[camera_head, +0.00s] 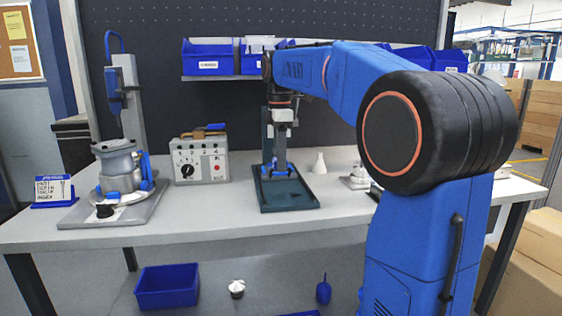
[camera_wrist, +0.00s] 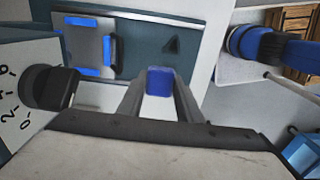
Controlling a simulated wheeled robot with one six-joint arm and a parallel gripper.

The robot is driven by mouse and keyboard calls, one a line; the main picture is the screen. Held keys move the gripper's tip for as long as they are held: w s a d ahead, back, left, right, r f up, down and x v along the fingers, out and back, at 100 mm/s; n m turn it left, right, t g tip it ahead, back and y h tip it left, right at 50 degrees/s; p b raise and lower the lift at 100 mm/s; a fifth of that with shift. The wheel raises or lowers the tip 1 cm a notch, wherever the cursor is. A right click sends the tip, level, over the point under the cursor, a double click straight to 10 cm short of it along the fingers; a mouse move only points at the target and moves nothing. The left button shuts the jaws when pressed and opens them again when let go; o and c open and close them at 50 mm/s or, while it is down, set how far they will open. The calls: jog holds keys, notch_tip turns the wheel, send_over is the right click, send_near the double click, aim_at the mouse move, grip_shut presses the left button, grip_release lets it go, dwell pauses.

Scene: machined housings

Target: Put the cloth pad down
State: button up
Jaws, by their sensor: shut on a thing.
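My gripper (camera_head: 280,156) points down over the dark green tray (camera_head: 290,197) on the workbench. In the wrist view its two fingers (camera_wrist: 160,92) are shut on a small blue piece, which I take for the cloth pad (camera_wrist: 160,80). In the head view blue shows near the fingertips, but I cannot tell the pad from other blue parts there. The tray also shows in the wrist view (camera_wrist: 190,42), beyond the fingers. I cannot tell whether the pad touches it.
A grey control box (camera_head: 200,160) with a dial stands left of the tray. A metal housing (camera_head: 120,168) sits on a plate further left. A white bottle (camera_head: 319,163) stands close right of the tray. Blue bins (camera_head: 208,60) sit on a shelf behind. The front bench strip is clear.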

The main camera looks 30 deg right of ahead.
jog(key=shift+a, duration=0.1)
dwell(0.3)
send_over(238, 208)
jog(key=shift+f, duration=4.85)
jog(key=shift+f, duration=0.15)
jog(key=o, duration=1.1)
